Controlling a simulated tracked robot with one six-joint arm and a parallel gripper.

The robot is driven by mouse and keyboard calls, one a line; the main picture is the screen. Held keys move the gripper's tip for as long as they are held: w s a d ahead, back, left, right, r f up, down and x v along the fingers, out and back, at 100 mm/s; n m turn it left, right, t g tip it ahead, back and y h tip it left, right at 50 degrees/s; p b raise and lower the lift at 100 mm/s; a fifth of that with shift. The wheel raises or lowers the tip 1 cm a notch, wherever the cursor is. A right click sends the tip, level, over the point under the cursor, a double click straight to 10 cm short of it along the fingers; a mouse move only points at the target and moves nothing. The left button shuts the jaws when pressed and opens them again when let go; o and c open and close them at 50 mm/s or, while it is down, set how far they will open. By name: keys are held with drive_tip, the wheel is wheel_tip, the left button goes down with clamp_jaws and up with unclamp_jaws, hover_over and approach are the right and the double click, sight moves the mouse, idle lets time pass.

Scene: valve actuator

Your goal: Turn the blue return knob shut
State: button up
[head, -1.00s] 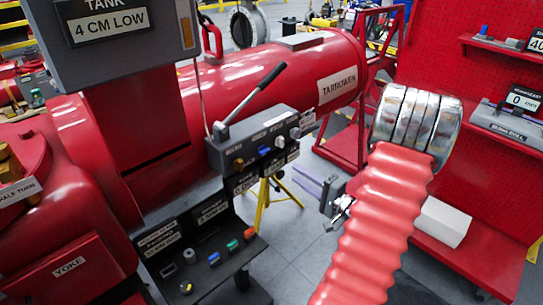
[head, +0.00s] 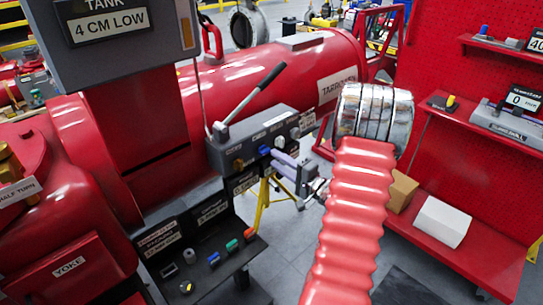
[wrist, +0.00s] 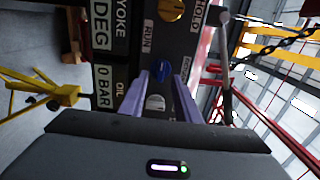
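The blue knob (head: 264,150) sits on the front of a dark grey control box (head: 228,153), between a brass knob and a pale knob. It also shows in the wrist view (wrist: 163,69), at the fingertips. My gripper (head: 273,159) is at the box front, just right of and slightly below the blue knob. In the wrist view its two pale purple fingers (wrist: 160,77) are apart, with the blue knob near the gap between their tips. I cannot tell whether they touch it.
A brass knob (wrist: 171,9) is beyond the blue one; a pale knob (wrist: 155,103) shows between the fingers. A long lever (head: 250,93) rises from the box. A red shelf unit (head: 470,130) stands right.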

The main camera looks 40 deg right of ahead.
sight(267, 153)
drive_tip(key=shift+w+a, duration=0.1)
drive_tip(key=shift+w, duration=1.95)
